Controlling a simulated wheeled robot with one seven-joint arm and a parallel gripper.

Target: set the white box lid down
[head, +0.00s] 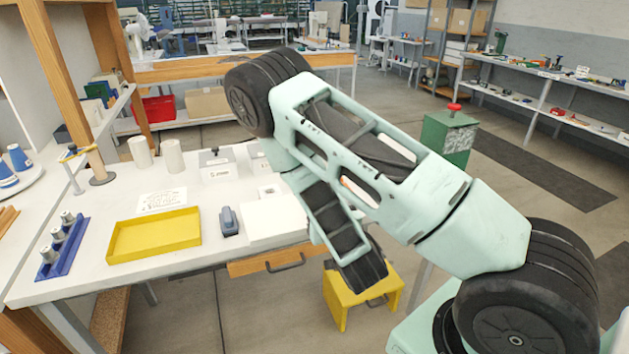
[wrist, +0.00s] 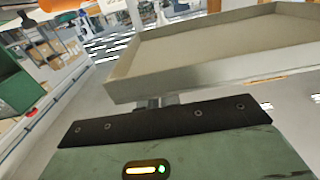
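The white box lid (wrist: 215,74) fills the upper right of the wrist view, with its shallow inside and raised walls showing. It looks pale grey there and tilted in the picture. My gripper (wrist: 160,101) is at the lid's near wall; its small grey fingers look closed on that wall, though their tips are mostly hidden. In the head view my arm hides the gripper. A flat white box shape (head: 272,222) lies at the table's front edge there, partly behind my arm; I cannot tell whether it is the lid.
The white worktable (head: 100,205) holds a yellow tray (head: 153,236), a blue rack (head: 63,250), a small grey-blue device (head: 229,221) and white cylinders (head: 173,156). A yellow stool (head: 345,304) stands below the front edge. A green cabinet (head: 448,137) with a red knob stands behind my arm.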

